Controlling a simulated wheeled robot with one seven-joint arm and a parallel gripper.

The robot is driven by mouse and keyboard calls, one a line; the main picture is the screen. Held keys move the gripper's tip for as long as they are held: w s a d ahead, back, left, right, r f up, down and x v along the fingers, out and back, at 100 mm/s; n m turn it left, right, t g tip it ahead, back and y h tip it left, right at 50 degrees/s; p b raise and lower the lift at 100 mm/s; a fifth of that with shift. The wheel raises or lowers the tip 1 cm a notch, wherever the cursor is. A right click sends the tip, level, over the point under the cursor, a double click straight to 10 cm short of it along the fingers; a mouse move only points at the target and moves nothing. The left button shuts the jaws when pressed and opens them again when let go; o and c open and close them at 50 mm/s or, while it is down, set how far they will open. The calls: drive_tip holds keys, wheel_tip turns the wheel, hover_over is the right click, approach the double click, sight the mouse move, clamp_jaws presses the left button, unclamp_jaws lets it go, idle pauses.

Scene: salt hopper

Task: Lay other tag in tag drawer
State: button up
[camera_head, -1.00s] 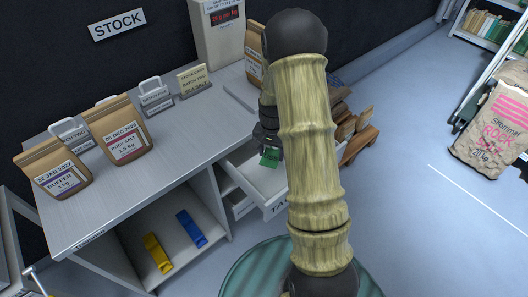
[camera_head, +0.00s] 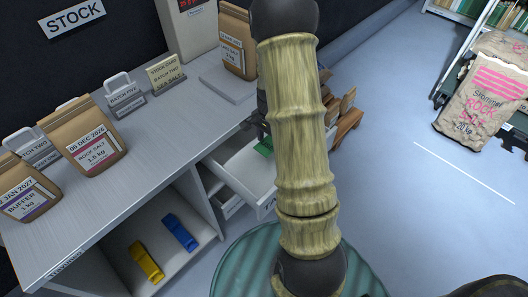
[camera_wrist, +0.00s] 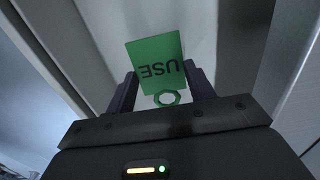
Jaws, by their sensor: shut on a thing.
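A green tag (camera_wrist: 155,62) marked "USE" is held between the two fingers of my gripper (camera_wrist: 160,88) in the wrist view. Its ring end is toward the palm and its flat plate points away. In the head view the green tag (camera_head: 264,146) shows small, over or in the open white tag drawer (camera_head: 247,178). My arm hides part of the drawer and most of the gripper. I cannot tell whether the tag touches the drawer floor. No other tag is visible in the part of the drawer that shows.
The grey counter (camera_head: 150,140) above the drawer holds paper bags (camera_head: 93,136) and several label stands. Yellow (camera_head: 146,262) and blue (camera_head: 179,232) clips lie on the shelf below. A wooden rack (camera_head: 345,120) stands right of the drawer.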

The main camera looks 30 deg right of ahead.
sight(268, 159)
wheel_tip(268, 159, down, 4)
drive_tip(key=shift+w+d, duration=0.1)
drive_tip(key=shift+w, duration=0.05)
drive_tip(key=shift+f+b, duration=0.45)
drive_tip(key=shift+f, duration=1.4)
drive_tip(key=shift+f, duration=0.2)
drive_tip(key=o, duration=1)
drive_tip(key=shift+r, duration=0.1)
